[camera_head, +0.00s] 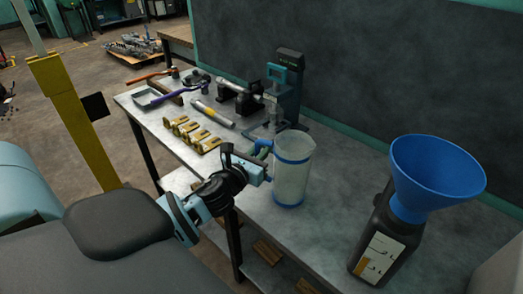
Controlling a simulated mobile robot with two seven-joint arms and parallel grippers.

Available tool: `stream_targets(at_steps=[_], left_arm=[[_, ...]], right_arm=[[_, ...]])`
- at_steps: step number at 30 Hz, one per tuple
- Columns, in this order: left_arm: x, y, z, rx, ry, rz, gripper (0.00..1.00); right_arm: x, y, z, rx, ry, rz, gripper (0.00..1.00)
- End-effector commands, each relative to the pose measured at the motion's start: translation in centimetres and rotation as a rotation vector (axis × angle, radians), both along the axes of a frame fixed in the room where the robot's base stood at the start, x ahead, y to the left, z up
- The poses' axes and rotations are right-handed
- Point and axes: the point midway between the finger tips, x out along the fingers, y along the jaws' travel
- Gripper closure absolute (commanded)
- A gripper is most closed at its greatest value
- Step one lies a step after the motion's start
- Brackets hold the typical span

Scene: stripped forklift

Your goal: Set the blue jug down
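The blue jug (292,175) is a clear, upright cylinder with a blue rim and a blue base band, in the middle of the head view. Its handle (262,147) is on its left side. My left gripper (262,173) comes in from the lower left and is at the handle side of the jug, apparently shut on the handle; the fingertips are partly hidden. The jug is over the grey workbench (335,215); I cannot tell whether its base touches the top. My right gripper is not in view.
A black canister (385,240) with a blue funnel (437,175) stands right of the jug. Behind the jug is a teal and black machine (287,85). Brass brackets (195,133) and several tools lie at the left. Bare bench lies between jug and canister.

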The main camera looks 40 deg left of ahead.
Motion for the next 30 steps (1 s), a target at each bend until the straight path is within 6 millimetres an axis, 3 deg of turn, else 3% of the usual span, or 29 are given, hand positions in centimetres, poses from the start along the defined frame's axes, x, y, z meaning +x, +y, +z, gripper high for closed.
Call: stream_targets(at_steps=[2, 3, 8, 20, 30], left_arm=[[0.0, 0.0, -0.2, 0.000, 0.000, 0.000, 1.00], [0.0, 0.0, -0.3, 0.000, 0.001, 0.000, 0.83], [0.0, 0.0, -0.2, 0.000, 0.000, 0.000, 0.64], [-0.4, -0.1, 0.0, 0.001, 0.002, -0.001, 0.64], [-5.5, -0.7, -0.2, 0.001, 0.004, -0.002, 0.64]], right_arm=[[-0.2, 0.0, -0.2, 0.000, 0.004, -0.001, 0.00], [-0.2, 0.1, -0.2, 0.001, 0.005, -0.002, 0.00], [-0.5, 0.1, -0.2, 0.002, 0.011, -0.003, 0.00], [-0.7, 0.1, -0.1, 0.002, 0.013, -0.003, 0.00], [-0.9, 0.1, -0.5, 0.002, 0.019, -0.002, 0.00]])
